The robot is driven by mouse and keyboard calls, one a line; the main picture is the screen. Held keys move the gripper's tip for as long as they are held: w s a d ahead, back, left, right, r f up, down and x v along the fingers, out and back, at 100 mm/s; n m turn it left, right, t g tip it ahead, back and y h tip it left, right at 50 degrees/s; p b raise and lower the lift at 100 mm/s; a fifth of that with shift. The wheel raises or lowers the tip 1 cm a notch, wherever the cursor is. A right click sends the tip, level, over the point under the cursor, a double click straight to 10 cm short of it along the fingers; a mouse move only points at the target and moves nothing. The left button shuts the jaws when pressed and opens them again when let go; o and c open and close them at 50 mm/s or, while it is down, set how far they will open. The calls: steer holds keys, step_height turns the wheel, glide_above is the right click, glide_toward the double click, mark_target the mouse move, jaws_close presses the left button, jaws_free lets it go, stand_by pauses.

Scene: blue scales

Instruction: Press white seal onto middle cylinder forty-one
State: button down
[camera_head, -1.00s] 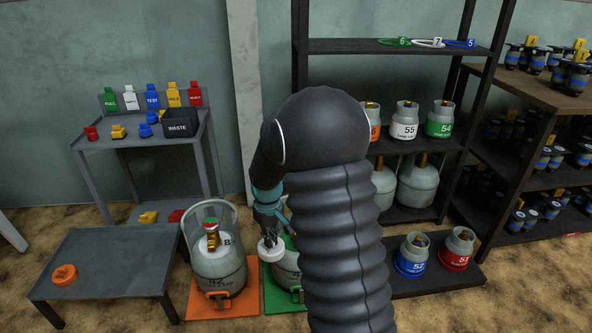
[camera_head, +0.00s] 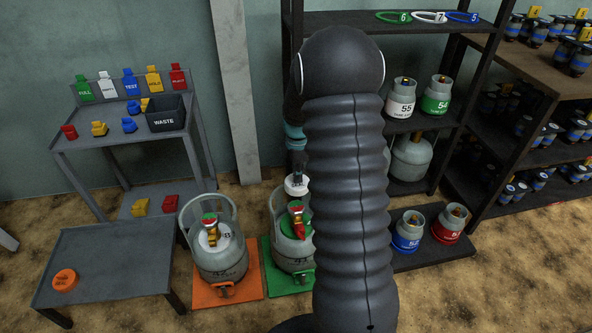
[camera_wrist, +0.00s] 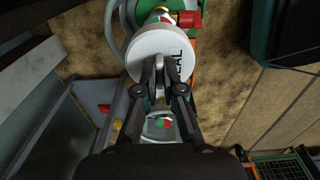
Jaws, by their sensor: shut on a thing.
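My gripper (camera_wrist: 160,68) is shut on the white seal (camera_wrist: 146,50), a round white cap with dark lettering. In the head view the seal (camera_head: 297,186) hangs above and behind the top of the grey cylinder on the green mat (camera_head: 292,237), apart from its red valve piece. My arm hides part of this cylinder's right side; its number is too small to read surely. The wrist view shows a cylinder with a red valve piece (camera_wrist: 188,19) beyond the seal. Another grey cylinder (camera_head: 222,255) stands upright on the orange mat, with a red and green top.
A low table (camera_head: 105,262) at left holds an orange cap (camera_head: 65,279). Behind it stands a rack (camera_head: 135,142) with coloured pieces and a waste bin (camera_head: 165,114). Dark shelves (camera_head: 425,152) with small cylinders stand at right. Raised guard handles surround both cylinder tops.

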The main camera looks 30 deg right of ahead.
steer(key=shift+a, duration=0.2)
steer(key=shift+f, duration=0.1)
steer(key=b, duration=0.5)
glide_above(297, 206)
steer(key=shift+f, duration=4.05)
steer(key=shift+f+b, duration=1.15)
steer(key=shift+f, duration=0.55)
steer(key=c, duration=1.2)
jaws_free()
steer(key=shift+r, duration=0.1)
